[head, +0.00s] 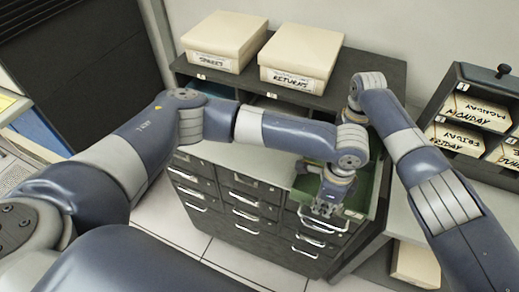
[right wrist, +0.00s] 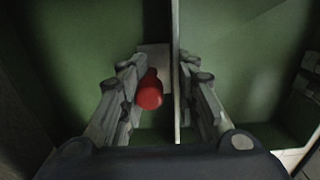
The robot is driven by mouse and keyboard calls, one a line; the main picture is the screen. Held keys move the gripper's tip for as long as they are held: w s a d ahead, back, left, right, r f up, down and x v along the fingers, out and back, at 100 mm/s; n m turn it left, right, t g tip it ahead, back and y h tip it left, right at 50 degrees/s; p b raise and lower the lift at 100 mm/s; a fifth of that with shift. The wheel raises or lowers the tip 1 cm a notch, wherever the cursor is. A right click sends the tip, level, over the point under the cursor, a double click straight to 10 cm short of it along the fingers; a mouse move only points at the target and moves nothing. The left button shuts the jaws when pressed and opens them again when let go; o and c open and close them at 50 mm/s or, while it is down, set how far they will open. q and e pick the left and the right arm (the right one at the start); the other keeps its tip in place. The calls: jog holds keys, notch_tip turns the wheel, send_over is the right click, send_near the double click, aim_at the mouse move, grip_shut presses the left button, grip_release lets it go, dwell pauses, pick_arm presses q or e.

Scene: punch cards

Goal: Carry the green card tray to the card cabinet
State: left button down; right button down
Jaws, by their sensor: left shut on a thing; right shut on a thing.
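The green card tray (head: 308,183) is over the right end of the card cabinet (head: 240,192). I cannot tell whether it rests on the top or hangs just above it. My left gripper (head: 325,208) is shut on the tray's near side. My right arm reaches to the tray's far side, and its fingertips are hidden in the head view. In the right wrist view, my right gripper (right wrist: 163,78) is shut on a thin upright wall of the tray (right wrist: 80,45), with green surfaces on both sides. A small red part (right wrist: 149,92) shows between the fingers.
Two lidded boxes, one marked SHREDS (head: 222,40) and one marked RETURNS (head: 300,60), stand on a dark shelf unit behind the cabinet. A dark rack (head: 470,120) with day-labelled cards is at the right. A cream box (head: 415,264) is low at the right. Tiled floor lies in front.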

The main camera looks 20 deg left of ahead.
pick_arm(q)
jog(key=shift+f+b, duration=0.4)
jog(key=shift+f, duration=0.05)
pick_arm(e)
jog(key=shift+w+f, duration=0.1)
jog(key=shift+f, duration=0.4)
pick_arm(q)
jog(key=c, duration=1.7)
grip_release()
jog(key=shift+r, duration=0.1)
pick_arm(e)
jog(key=c, duration=1.2)
grip_release()
jog(key=shift+r, duration=0.1)
pick_arm(q)
notch_tip(320, 180, up, 12)
jog(key=shift+f, duration=0.1)
pick_arm(e)
jog(key=shift+r, duration=0.1)
notch_tip(320, 180, up, 12)
jog(key=shift+f, duration=0.1)
